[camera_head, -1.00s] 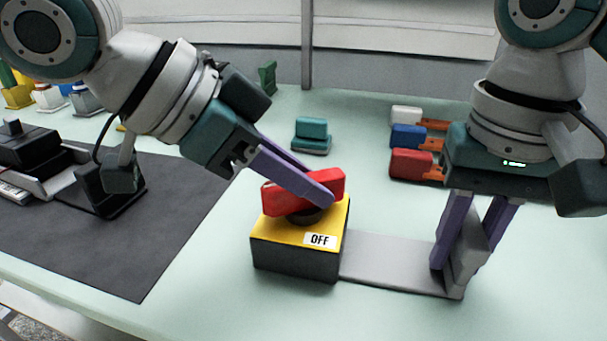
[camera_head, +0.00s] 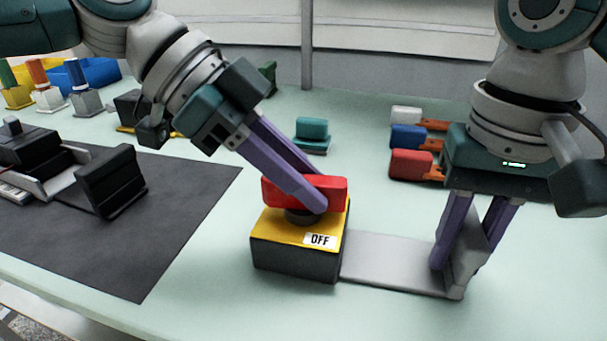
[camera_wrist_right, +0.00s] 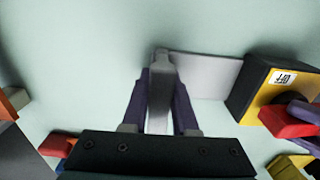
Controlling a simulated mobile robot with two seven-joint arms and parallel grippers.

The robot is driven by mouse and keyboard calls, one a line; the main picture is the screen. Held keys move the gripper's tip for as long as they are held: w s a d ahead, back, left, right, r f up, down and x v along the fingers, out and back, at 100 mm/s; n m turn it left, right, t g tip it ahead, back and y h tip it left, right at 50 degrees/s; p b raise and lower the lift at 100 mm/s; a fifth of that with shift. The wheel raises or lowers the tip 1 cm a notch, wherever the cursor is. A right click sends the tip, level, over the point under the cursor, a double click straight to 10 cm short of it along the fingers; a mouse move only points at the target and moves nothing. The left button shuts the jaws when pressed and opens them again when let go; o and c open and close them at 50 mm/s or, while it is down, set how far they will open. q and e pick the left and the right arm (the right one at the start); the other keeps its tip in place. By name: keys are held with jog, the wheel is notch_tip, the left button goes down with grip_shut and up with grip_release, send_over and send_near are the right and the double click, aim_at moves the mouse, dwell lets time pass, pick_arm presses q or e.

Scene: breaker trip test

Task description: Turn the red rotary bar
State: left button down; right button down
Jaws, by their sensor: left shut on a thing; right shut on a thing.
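The red rotary bar (camera_head: 334,191) sits on top of a yellow-topped black box (camera_head: 275,229) with an OFF label (camera_head: 320,240) on its right front. My left gripper (camera_head: 316,196) is shut on the bar, with its purple fingers on either side of it. My right gripper (camera_head: 466,262) is shut on the upright plate (camera_head: 470,255) at the right end of the box's grey base (camera_head: 390,262). In the right wrist view the fingers clasp that upright plate (camera_wrist_right: 160,95), and the box (camera_wrist_right: 243,97) and red bar (camera_wrist_right: 280,122) show at the right.
White (camera_head: 406,115), blue (camera_head: 407,137) and red (camera_head: 410,163) blocks with orange parts stand behind my right gripper. A teal block (camera_head: 311,129) stands behind the box. A dark mat (camera_head: 130,250) with black devices lies at left. The table front is clear.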

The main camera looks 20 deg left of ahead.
pick_arm(q)
jog(key=shift+m+g, duration=0.4)
jog(key=shift+m, duration=0.2)
pick_arm(e)
jog(key=shift+d, duration=0.1)
pick_arm(q)
jog(key=c, duration=0.7)
grip_release()
jog(key=v, duration=1.2)
jog(key=shift+w, duration=0.15)
pick_arm(e)
jog(key=c, duration=0.6)
grip_release()
